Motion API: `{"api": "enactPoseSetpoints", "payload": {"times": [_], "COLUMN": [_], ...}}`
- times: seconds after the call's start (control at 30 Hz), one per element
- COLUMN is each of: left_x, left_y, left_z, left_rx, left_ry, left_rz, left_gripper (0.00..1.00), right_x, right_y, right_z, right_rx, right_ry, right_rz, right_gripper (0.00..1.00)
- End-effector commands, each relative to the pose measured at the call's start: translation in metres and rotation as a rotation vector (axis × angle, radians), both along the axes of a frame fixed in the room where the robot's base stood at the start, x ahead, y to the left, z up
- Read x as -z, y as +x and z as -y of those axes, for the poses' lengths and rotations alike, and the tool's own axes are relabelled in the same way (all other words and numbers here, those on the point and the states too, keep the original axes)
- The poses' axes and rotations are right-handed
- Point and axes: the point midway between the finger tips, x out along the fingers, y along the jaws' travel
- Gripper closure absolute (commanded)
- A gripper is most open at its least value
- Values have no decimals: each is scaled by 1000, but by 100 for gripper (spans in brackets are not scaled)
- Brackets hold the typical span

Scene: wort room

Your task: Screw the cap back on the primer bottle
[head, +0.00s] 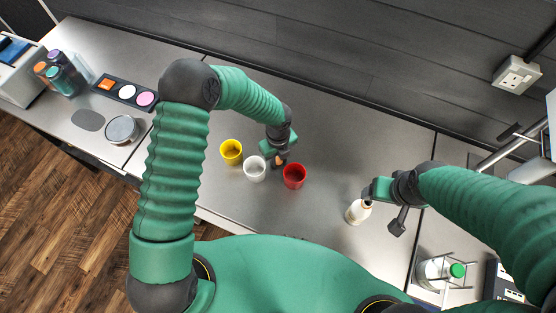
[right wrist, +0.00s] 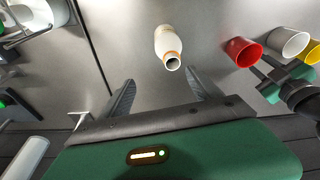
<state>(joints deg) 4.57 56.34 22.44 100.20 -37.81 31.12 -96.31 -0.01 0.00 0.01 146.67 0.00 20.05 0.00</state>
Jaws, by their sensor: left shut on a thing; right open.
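The primer bottle (head: 358,211) is white with a tan ring at its neck, and stands on the grey bench right of the cups. In the right wrist view the bottle (right wrist: 168,42) shows a dark open mouth with no cap on it. My right gripper (head: 383,208) is open beside the bottle; in the right wrist view its two fingers (right wrist: 162,92) are spread, with the bottle beyond their tips and nothing between them. My left gripper (head: 279,157) is shut on a small orange-tan thing, seemingly the cap (head: 280,161), above the bench behind the cups. The fingers mostly hide it.
Yellow (head: 231,152), white (head: 255,169) and red (head: 294,177) cups stand close to my left gripper. A green-capped container (head: 436,271) in a wire rack stands at right. Bottles (head: 65,75) and a round tin (head: 122,130) are far left. Bench is clear between red cup and bottle.

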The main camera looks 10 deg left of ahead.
Motion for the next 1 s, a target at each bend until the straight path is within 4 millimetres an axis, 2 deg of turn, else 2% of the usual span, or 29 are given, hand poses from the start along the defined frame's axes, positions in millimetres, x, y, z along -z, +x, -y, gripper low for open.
{"api": "enactPoseSetpoints", "payload": {"times": [0.03, 0.1, 0.47, 0.57, 0.8, 1.0], "left_x": [0, 0, -5, -19, -73, -98], "left_y": [0, 0, 0, 2, 1, 1], "left_z": [0, 0, 0, 0, -1, -1], "left_rx": [0, 0, 0, -2, -2, -1], "left_ry": [0, 0, 0, -1, 0, 1], "left_rz": [0, 0, 1, 5, 6, 1], "left_gripper": [91, 100, 100, 100, 100, 100], "right_x": [0, 0, 1, 4, 12, 13], "right_y": [0, 0, 0, 0, 0, 0], "right_z": [0, 0, 0, 0, 0, 0], "right_rx": [0, 0, 0, 0, 0, 0], "right_ry": [0, 0, 0, 0, 0, 0], "right_rz": [0, 0, 0, 0, 0, 0], "right_gripper": [27, 27, 27, 27, 27, 27]}}
